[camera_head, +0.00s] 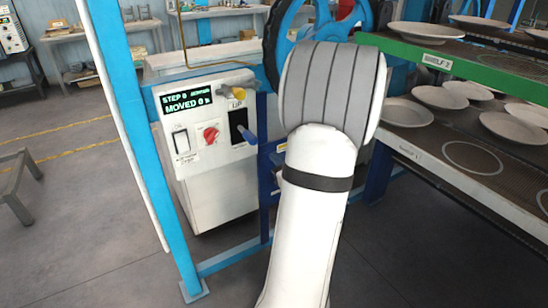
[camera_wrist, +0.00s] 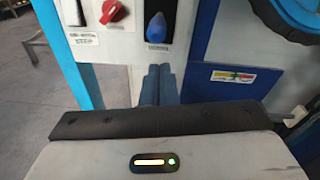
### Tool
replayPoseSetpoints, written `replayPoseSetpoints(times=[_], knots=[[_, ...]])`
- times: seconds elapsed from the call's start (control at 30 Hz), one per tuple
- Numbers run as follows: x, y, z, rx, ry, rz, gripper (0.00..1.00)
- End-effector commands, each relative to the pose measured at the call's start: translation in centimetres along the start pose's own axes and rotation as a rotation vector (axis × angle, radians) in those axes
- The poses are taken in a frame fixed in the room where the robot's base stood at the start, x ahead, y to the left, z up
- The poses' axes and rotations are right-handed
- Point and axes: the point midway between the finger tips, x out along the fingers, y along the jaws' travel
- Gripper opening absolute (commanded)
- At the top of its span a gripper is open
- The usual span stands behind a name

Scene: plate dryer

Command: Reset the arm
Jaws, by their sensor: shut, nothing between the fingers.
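My arm (camera_head: 318,180) stands in the middle of the head view, its white link and grey joint in front of the plate dryer. My gripper (camera_wrist: 159,70) shows in the wrist view with its two fingers together and empty. The fingertips point at the control panel's lower part, just below a blue lever handle (camera_wrist: 156,28). I cannot tell whether they touch the panel. The control panel (camera_head: 196,166) has a lit display (camera_head: 187,101), a red knob (camera_head: 210,135) and a white switch (camera_head: 181,142). In the head view the arm hides the gripper.
Dryer shelves (camera_head: 430,58) with several white plates stand to the right. A large blue wheel (camera_head: 281,40) is behind my arm. A blue post (camera_head: 140,140) stands left of the panel. The floor (camera_head: 90,240) at the left is mostly clear, with a bench (camera_head: 20,185) at the edge.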

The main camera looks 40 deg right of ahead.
Motion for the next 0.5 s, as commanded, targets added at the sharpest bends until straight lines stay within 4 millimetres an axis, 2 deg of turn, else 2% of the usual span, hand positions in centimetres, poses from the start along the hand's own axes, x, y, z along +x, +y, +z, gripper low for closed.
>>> replayPoseSetpoints(times=[0.43,0.5], knots=[[0.06,0.05,0.02,-0.001,0.000,0.001,0.00],[0.20,0.59,0.31,-0.012,0.001,0.020,0.00]])
